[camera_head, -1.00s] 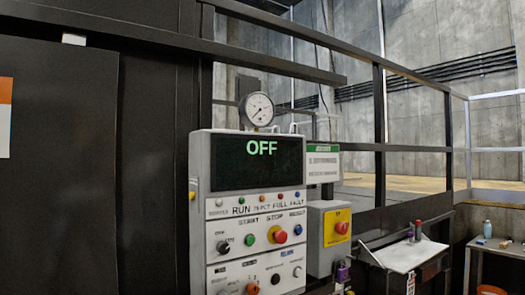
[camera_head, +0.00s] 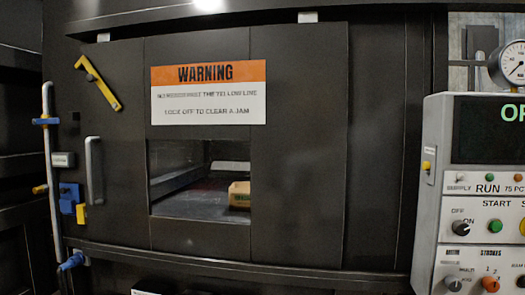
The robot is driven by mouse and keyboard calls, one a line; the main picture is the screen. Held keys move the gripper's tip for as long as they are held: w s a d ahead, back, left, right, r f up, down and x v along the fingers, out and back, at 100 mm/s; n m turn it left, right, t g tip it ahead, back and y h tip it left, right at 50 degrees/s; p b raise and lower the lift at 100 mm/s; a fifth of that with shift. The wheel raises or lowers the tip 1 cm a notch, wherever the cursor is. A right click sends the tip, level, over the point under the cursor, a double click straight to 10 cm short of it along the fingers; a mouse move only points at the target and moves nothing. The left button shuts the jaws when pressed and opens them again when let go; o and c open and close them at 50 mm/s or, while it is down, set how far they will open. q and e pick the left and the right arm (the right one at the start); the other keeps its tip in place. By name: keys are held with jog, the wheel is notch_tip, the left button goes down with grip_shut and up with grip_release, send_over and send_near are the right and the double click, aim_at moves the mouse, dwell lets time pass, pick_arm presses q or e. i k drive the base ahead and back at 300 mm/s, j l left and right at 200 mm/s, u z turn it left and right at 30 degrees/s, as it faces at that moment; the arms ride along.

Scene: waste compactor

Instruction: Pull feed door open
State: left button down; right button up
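The feed door (camera_head: 200,135) is a dark panel in the camera_head view, left of centre. It carries an orange and white WARNING sign (camera_head: 208,93) and a window opening in its lower part. A pale vertical handle (camera_head: 94,170) stands on the dark panel at the left. A yellow latch bar (camera_head: 97,82) slants at the upper left. A cardboard box (camera_head: 239,194) shows through the window on a dark surface. Neither of my grippers is in view, and nothing is seen touching the handle.
A control panel (camera_head: 433,200) with a partly cut-off display, buttons and knobs stands at the right. A gauge (camera_head: 510,62) sits above it. A grey pipe (camera_head: 52,170) runs up the left side beside a blue fitting (camera_head: 69,197). A ledge (camera_head: 230,262) runs below the door.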

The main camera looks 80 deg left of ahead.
aim_at(298, 159)
jog(key=u, duration=2.95)
jog(key=i+j+u, duration=0.25)
jog(key=i+u, duration=0.2)
jog(key=i, duration=0.15)
